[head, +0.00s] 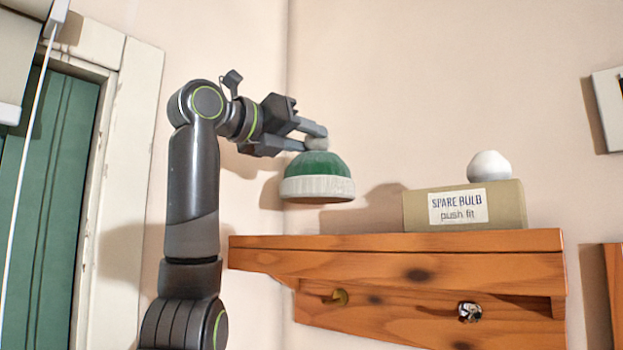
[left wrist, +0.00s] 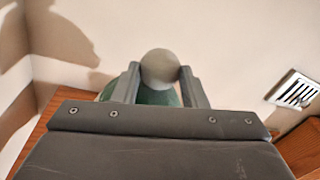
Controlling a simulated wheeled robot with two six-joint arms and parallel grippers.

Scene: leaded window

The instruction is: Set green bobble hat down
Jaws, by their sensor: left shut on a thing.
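The green bobble hat (head: 318,172) has a green knit crown, a wide cream brim and a grey bobble on top. My left gripper (head: 318,139) is shut on its bobble. The hat hangs upright, brim down, in the air above the left part of the wooden shelf (head: 400,262), with a gap beneath it. In the left wrist view the bobble (left wrist: 159,68) sits between the two fingers, and a little of the green crown (left wrist: 150,96) shows below it. The rest of the hat is hidden there by my gripper body. My right gripper is not in view.
A box labelled "SPARE BULB push fit" (head: 508,204) with a white bulb (head: 489,166) on top stands on the shelf's right part. The shelf top left of it is clear.

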